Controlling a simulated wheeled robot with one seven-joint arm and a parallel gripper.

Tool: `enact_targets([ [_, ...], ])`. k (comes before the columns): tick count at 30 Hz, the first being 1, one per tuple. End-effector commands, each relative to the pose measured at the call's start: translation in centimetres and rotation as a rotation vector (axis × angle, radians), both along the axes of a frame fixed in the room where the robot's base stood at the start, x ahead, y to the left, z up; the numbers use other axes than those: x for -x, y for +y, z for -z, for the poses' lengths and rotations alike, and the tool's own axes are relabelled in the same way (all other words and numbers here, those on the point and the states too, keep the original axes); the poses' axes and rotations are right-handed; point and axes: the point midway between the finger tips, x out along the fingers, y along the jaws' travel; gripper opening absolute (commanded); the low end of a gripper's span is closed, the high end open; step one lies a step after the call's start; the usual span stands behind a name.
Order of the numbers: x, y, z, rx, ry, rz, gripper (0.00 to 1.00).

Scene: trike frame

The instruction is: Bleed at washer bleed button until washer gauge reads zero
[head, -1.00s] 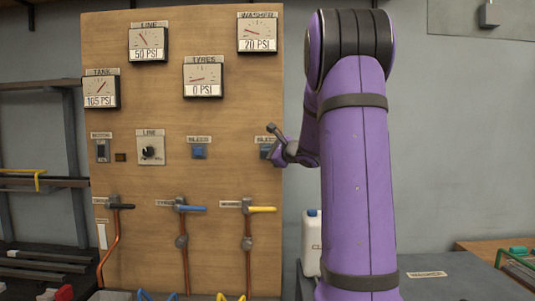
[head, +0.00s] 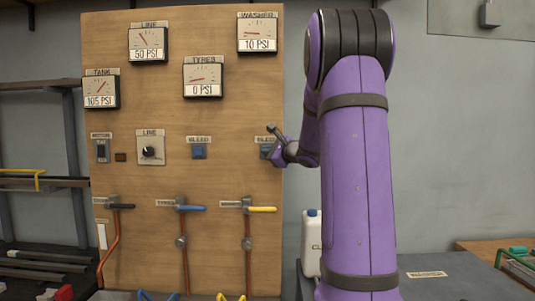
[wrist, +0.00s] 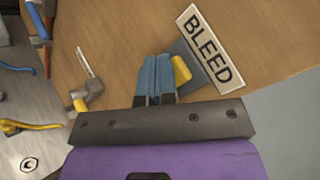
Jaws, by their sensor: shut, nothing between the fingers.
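The washer gauge (head: 258,33) at the board's top right reads 10 PSI. The washer bleed button (head: 265,150) is at the board's right edge, partly hidden by my gripper (head: 272,140). In the wrist view my gripper (wrist: 155,78) is shut and empty, its blue-grey fingertips at the bleed button (wrist: 181,70), whose yellow part shows beside them under the BLEED label (wrist: 208,48). Contact is hard to tell because the fingers cover part of the button.
The tyres gauge (head: 203,78) reads 0 PSI, the line gauge (head: 148,43) 50 PSI and the tank gauge (head: 101,90) 105 PSI. Another bleed button (head: 199,151) sits to the left. A yellow-handled valve (head: 260,209) is below. A white bottle (head: 311,243) stands at right.

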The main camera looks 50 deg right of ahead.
Motion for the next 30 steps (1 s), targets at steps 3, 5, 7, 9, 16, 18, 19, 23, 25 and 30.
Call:
enact_targets([
  [3,0.0,0.0,0.0,0.0,0.0,0.0,0.0],
  [5,0.0,0.0,0.0,0.0,0.0,0.0,0.0],
  [7,0.0,0.0,0.0,0.0,0.0,0.0,0.0],
  [9,0.0,0.0,0.0,0.0,0.0,0.0,0.0],
  [16,0.0,0.0,0.0,0.0,0.0,0.0,0.0],
  [18,0.0,0.0,0.0,0.0,0.0,0.0,0.0],
  [19,0.0,0.0,0.0,0.0,0.0,0.0,0.0],
  [23,0.2,0.2,0.0,0.0,0.0,0.0,0.0],
  [25,0.4,0.5,0.0,0.0,0.0,0.0,0.0],
  [30,0.9,1.1,0.0,0.0,0.0,0.0,0.0],
])
